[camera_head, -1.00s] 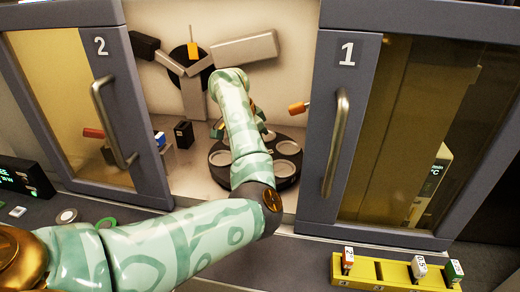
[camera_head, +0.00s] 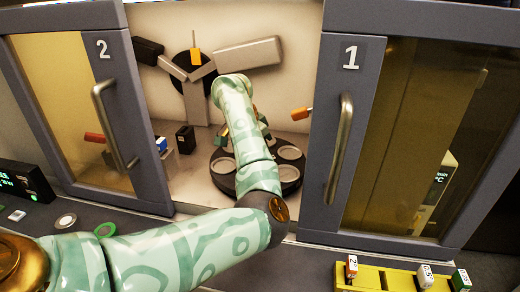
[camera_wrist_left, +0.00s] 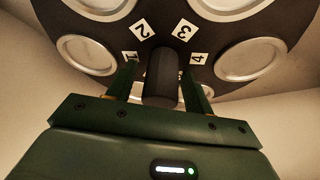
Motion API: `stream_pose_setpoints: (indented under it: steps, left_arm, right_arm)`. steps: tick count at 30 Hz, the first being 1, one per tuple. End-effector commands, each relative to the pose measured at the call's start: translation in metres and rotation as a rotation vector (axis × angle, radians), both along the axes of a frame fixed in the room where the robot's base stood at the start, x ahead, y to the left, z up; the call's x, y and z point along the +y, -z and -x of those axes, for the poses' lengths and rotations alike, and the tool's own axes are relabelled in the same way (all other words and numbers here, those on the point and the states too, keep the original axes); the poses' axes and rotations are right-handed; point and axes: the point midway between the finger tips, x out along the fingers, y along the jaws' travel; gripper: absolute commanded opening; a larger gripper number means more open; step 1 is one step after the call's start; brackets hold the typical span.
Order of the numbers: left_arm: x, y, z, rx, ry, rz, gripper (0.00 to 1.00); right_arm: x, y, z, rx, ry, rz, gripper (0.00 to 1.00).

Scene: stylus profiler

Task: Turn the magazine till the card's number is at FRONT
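The magazine is a dark round plate with several pale round dishes, inside the open cabinet; its rim shows in the head view (camera_head: 290,187). In the left wrist view the magazine (camera_wrist_left: 155,14) has white number tags 1, 2, 3 and 4 around a dark upright knob (camera_wrist_left: 162,78). My left gripper (camera_wrist_left: 160,76) has one finger on each side of this knob, with a narrow gap seen beside it. In the head view my left arm hides the magazine's middle and most of that gripper. I cannot make out the card's number or a FRONT mark. My right gripper is out of view.
Doors 2 (camera_head: 104,110) and 1 (camera_head: 338,150), with upright handles, flank the opening. A black block (camera_head: 186,139) and a blue-white item (camera_head: 161,144) stand left of the magazine. A yellow rack (camera_head: 400,280) with small coloured tubs is at front right.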

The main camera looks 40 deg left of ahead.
Motion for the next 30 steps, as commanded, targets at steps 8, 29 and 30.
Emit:
stream_pose_setpoints:
  steps: [8, 29, 30]
  left_arm:
    - [0.003, -0.028, 0.008, -0.006, -0.002, 0.000, 0.52]
    - [0.022, -0.151, 0.057, -0.002, 0.000, 0.002, 0.52]
    - [0.022, -0.151, 0.058, -0.001, 0.000, 0.001, 0.52]
  right_arm:
    - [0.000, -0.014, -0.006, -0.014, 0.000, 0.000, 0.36]
    - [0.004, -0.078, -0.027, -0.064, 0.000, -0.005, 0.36]
    - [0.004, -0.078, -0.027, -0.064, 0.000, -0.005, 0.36]
